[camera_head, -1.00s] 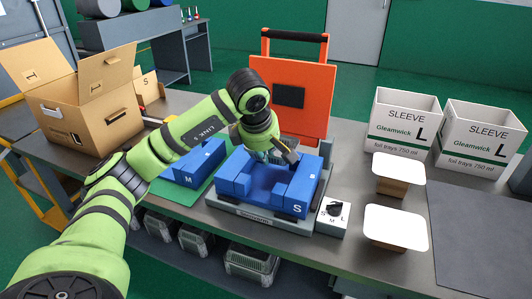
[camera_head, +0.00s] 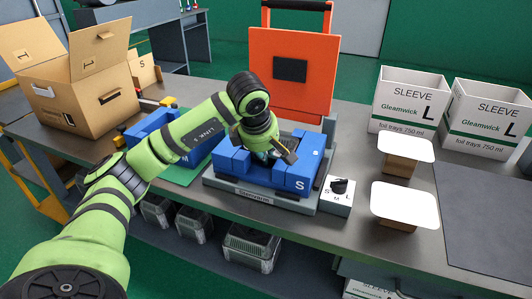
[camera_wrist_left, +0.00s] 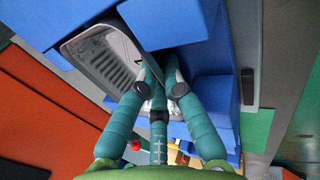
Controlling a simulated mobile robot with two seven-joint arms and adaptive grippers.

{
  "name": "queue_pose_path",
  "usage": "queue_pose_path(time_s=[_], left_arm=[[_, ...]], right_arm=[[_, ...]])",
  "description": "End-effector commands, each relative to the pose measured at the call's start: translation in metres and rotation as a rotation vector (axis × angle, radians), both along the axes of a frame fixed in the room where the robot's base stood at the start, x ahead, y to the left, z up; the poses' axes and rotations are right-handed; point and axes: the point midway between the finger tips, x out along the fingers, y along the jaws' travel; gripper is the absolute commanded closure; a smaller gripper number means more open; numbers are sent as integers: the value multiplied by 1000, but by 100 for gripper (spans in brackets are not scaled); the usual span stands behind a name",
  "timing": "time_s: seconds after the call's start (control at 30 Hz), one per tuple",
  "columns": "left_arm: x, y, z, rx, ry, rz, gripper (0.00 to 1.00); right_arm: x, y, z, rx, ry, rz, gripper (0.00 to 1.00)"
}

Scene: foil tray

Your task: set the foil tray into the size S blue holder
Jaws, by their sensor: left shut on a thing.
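The size S blue holder (camera_head: 301,184) sits on a grey base on the bench, below the upright orange lid. My left gripper (camera_head: 284,156) reaches down into the holder's middle opening. In the left wrist view its fingers (camera_wrist_left: 160,82) are shut on the rim of the grey foil tray (camera_wrist_left: 98,58). The tray is among the blue blocks of the holder (camera_wrist_left: 214,105) in that view. In the head view the tray is mostly hidden behind the gripper and the holder's walls, so I cannot tell whether it is fully seated. My right gripper is out of view.
A blue size M holder (camera_head: 147,130) stands on the left. The orange lid (camera_head: 290,75) stands open behind. A selector knob box (camera_head: 337,198) is at the front right corner. White-topped lids (camera_head: 404,205) and Gleamwick sleeve boxes (camera_head: 410,103) are on the right; a cardboard box (camera_head: 85,110) is far left.

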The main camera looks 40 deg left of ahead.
Motion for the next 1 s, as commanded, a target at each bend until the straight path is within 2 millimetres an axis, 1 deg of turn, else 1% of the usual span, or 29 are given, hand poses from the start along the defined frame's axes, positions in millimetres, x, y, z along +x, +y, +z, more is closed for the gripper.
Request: queue_pose_path(time_s=[0.1, 0.13, 0.17, 0.2, 0.43, 0.5, 0.63, 0.77, 1.0], left_arm=[[0, 0, 0, 0, 0, 0, 100], [0, 0, 0, 0, 0, 0, 79], [0, 0, 0, 0, 0, 0, 67], [0, 0, 0, 0, 0, 0, 64], [0, 0, 0, 0, 0, 0, 64], [0, 0, 1, 0, 0, 0, 64], [-3, -1, 10, -1, -3, 1, 64], [-11, -2, 31, 1, -6, 1, 64], [-31, -8, 78, 1, -6, 0, 64]], right_arm=[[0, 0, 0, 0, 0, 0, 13], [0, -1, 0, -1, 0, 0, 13], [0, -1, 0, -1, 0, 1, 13], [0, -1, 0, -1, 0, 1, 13], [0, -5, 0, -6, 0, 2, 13], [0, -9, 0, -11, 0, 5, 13], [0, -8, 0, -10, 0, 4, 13], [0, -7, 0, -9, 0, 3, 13], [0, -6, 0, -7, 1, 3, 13]])
